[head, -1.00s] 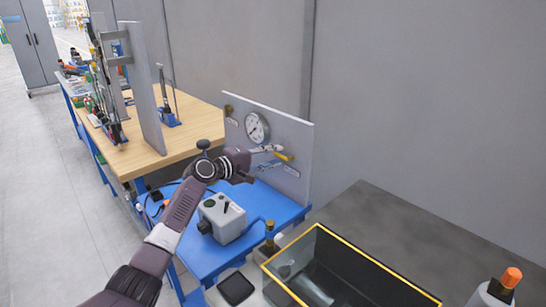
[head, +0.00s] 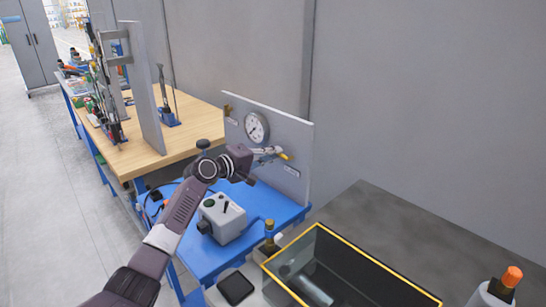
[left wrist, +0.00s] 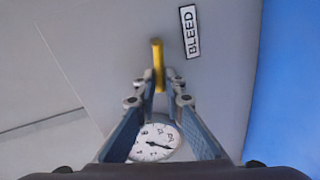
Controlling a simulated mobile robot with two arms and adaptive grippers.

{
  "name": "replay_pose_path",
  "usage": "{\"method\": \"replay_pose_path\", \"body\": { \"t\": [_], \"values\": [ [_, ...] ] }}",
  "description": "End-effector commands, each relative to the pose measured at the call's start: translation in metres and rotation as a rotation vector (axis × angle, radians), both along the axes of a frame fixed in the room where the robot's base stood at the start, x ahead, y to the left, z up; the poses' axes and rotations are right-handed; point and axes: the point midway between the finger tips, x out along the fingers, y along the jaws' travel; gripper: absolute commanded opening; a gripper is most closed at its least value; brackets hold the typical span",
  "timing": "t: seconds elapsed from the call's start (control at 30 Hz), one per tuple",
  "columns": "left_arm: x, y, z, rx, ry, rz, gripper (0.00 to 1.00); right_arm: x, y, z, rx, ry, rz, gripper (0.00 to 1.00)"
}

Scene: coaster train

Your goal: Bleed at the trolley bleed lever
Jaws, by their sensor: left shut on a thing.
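The yellow bleed lever (left wrist: 157,60) stands out from the grey panel beside the BLEED label (left wrist: 191,31) in the left wrist view. In the head view, the lever (head: 284,156) shows as a small yellow tip just right of my left gripper (head: 270,154). In the left wrist view, my left gripper (left wrist: 160,85) is shut on the lever, its fingertips on either side of it. The fingers hide part of the lever in both views. The round white gauge (head: 256,127) sits on the panel above the gripper. My right gripper is not in view.
The upright panel (head: 290,125) stands at the back of the blue trolley (head: 265,200). A grey box (head: 222,218) sits on the trolley below my arm. A yellow-edged open bin (head: 350,262) stands at front right. A wooden bench (head: 190,120) is behind left.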

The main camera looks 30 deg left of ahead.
Motion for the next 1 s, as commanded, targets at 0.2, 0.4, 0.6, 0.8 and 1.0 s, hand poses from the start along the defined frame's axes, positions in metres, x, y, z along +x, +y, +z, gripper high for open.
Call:
{"method": "replay_pose_path", "body": {
  "t": [0.2,0.4,0.6,0.8,1.0],
  "values": [
    [-0.001,-0.003,0.007,0.189,-0.065,-0.001,0.0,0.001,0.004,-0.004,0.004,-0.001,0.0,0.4],
    [-0.003,-0.007,0.013,0.368,-0.126,0.0,0.0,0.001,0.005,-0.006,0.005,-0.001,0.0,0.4],
    [-0.005,-0.013,0.019,0.547,-0.19,0.0,0.0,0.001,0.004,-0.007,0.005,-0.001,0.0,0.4],
    [-0.007,-0.019,0.024,0.728,-0.251,-0.002,0.0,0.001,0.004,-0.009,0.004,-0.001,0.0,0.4],
    [-0.009,-0.026,0.027,0.905,-0.314,-0.001,0.0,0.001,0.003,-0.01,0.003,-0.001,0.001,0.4]
  ]
}}
